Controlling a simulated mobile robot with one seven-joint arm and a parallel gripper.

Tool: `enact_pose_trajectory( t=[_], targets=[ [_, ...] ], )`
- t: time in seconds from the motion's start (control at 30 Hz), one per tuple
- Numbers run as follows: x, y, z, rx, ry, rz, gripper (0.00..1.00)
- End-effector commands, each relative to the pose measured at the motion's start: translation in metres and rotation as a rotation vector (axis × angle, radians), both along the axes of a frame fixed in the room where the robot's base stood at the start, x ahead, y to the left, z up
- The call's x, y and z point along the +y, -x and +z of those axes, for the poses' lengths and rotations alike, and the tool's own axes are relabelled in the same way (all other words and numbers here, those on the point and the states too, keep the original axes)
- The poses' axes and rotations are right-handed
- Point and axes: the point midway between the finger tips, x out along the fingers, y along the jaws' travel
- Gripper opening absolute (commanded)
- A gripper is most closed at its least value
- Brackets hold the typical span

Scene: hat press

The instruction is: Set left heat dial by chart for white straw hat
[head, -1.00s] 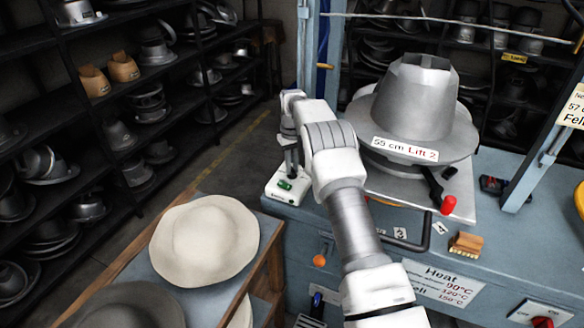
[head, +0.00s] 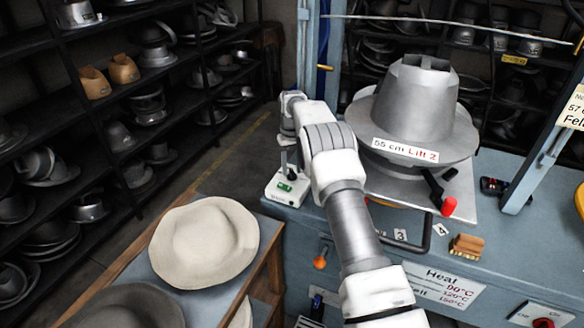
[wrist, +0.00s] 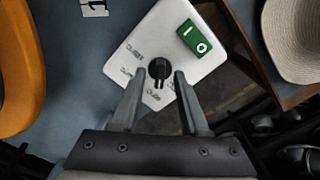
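The left heat dial (wrist: 160,68) is a black knob on a white control box, with small temperature marks around its lower left side; they are too blurred to read. My gripper (wrist: 160,73) is open, with one finger on each side of the knob and visible gaps between. In the head view my gripper (head: 289,160) points down over the white control box (head: 281,196). A heat chart (head: 447,287) on the blue bench front lists 90°C, 120°C and 150°C; its row names are hard to read. The white straw hat (head: 203,242) lies on a wooden-edged table at lower left.
A green switch (wrist: 194,36) sits beside the dial on the box. A grey metal hat mould (head: 415,105) labelled "55 cm Lift 2" stands right of my arm, with a red-knobbed lever (head: 448,206). A brush (head: 466,245) lies on the bench. Shelves of moulds stand at left.

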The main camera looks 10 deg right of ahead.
Motion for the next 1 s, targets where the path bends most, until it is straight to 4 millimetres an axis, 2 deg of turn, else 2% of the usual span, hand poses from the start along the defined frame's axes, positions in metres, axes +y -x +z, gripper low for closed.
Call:
enact_pose_trajectory(
  t=[0.27, 0.43, 0.57, 0.8, 1.0],
  targets=[
    [0.0, 0.0, 0.0, 0.001, 0.0, 0.0, 0.45],
    [0.0, -0.001, 0.015, -0.002, 0.0, 0.0, 0.45],
    [0.0, -0.001, 0.042, -0.004, 0.0, 0.0, 0.45],
    [0.0, -0.001, 0.103, -0.004, 0.0, 0.0, 0.45],
    [0.0, 0.0, 0.147, -0.002, 0.0, 0.0, 0.45]
  ],
)
